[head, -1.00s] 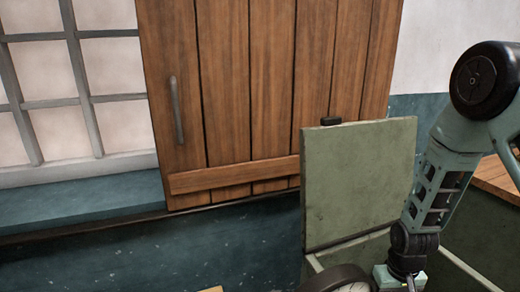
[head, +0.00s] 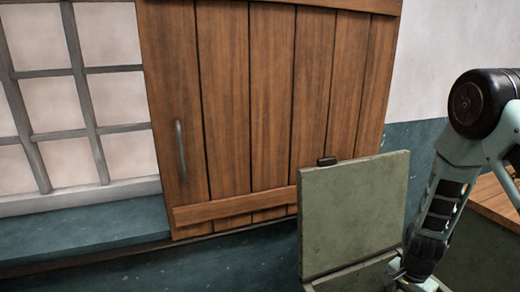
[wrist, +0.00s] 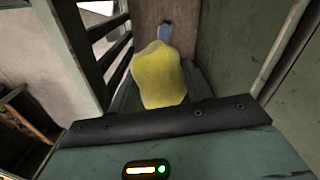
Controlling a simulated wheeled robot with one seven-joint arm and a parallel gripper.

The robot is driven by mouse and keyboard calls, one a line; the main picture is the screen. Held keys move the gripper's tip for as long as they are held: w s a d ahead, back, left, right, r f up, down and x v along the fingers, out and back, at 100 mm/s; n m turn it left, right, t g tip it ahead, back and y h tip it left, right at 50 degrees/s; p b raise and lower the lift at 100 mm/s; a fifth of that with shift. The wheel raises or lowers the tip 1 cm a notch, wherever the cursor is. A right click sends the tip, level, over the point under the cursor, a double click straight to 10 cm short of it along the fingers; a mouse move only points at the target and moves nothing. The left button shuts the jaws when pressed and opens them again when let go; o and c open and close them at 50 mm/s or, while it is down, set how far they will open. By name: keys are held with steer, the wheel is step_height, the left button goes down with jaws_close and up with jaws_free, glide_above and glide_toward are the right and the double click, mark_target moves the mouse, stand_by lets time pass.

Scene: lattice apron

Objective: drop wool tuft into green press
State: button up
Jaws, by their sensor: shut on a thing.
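The wool tuft (wrist: 159,75) is a yellow, rounded lump in the middle of the wrist view. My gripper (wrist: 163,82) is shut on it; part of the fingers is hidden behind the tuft. The green press (head: 352,215) is at the lower right of the head view, its flat green lid panel standing upright and open. The wrist of my arm is just right of this panel, at the bottom edge, and the tuft is hidden there. In the wrist view a green wall stands close to the right of the tuft. I cannot tell whether the tuft is inside the press.
A brown plank shutter (head: 270,110) with a grey handle (head: 180,150) stands behind the press. A barred window (head: 70,100) and a teal ledge (head: 80,225) are at the left. A wooden surface (head: 495,200) lies at the right edge.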

steer(key=r+m+p, duration=0.1)
steer(key=d+r+m+p, duration=0.1)
steer(key=r, duration=0.1)
steer(key=r+m+p, duration=0.1)
steer(key=r, duration=0.1)
steer(key=shift+w+d+p, duration=0.15)
steer(key=shift+w+p, duration=0.1)
steer(key=shift+p, duration=0.1)
steer(key=shift+f+b, duration=2.25)
steer(key=shift+f, duration=0.85)
steer(key=o, duration=1.1)
steer(key=shift+r, duration=0.1)
step_height(320, 180, up, 17)
steer(key=b, duration=0.3)
steer(key=shift+r, duration=0.2)
